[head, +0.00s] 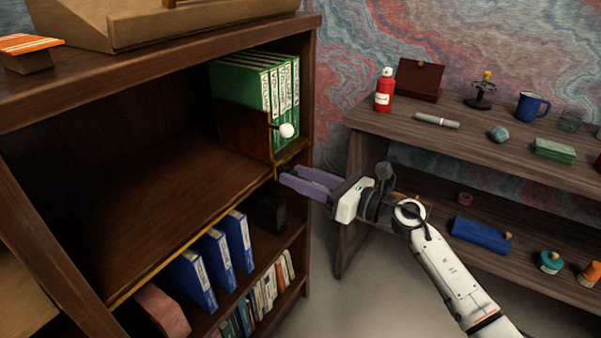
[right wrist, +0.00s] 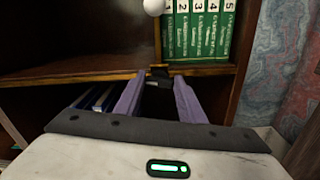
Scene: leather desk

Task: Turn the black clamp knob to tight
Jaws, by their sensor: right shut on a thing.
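The black clamp knob (right wrist: 158,73) sits at the front edge of the bookshelf's middle board, under the green binders. My right gripper (right wrist: 157,86) reaches it from the front, with its purple fingers on either side and shut on it. In the head view my right gripper (head: 289,176) points left at the shelf edge, and its fingertips mostly hide the knob. How far the knob is turned cannot be seen. A white ball (head: 286,130) on a short dark rod stands just above, in front of the binders. My left gripper is not in view.
Green binders (head: 285,85) stand upright behind a brown panel (head: 243,131) on the middle board (head: 165,215). Blue binders (head: 215,256) and books stand on the board below. A wooden side table (head: 470,140) at right carries a red bottle (head: 384,92), a blue mug (head: 531,107) and other items.

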